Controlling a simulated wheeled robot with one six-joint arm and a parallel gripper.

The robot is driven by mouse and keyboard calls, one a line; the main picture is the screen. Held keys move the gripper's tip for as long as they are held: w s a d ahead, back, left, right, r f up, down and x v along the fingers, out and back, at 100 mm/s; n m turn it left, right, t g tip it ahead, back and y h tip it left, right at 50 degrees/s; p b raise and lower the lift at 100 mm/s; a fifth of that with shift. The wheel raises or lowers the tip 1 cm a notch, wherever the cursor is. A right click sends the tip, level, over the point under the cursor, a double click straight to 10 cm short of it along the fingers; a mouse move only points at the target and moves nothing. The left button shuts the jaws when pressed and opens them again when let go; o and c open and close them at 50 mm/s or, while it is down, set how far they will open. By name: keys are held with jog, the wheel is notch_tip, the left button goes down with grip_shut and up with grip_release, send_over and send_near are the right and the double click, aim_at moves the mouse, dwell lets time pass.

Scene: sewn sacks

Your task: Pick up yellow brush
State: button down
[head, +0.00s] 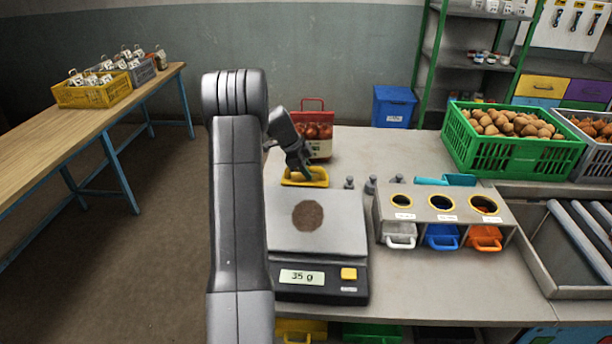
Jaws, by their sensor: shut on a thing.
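The yellow brush (292,181) shows as a small yellow shape behind the scale, at the left end of the work table. Its bristles cannot be made out at this size. My gripper (312,174) reaches down from the upper left and is shut on it. The fingers cover part of the yellow shape. I cannot tell whether it is lifted clear of the table top.
A scale (345,225) with a brown patch on its pan reads 35 g in front. A red crate (322,148) stands close behind my gripper. Small grey weights (370,186) and a holder (450,222) with three round openings are to the right. A green crate (487,158) stands farther right.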

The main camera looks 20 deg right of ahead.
jog(key=shift+r, duration=0.15)
notch_tip(320, 180, up, 28)
jog(key=b, duration=0.1)
jog(key=shift+b, duration=0.4)
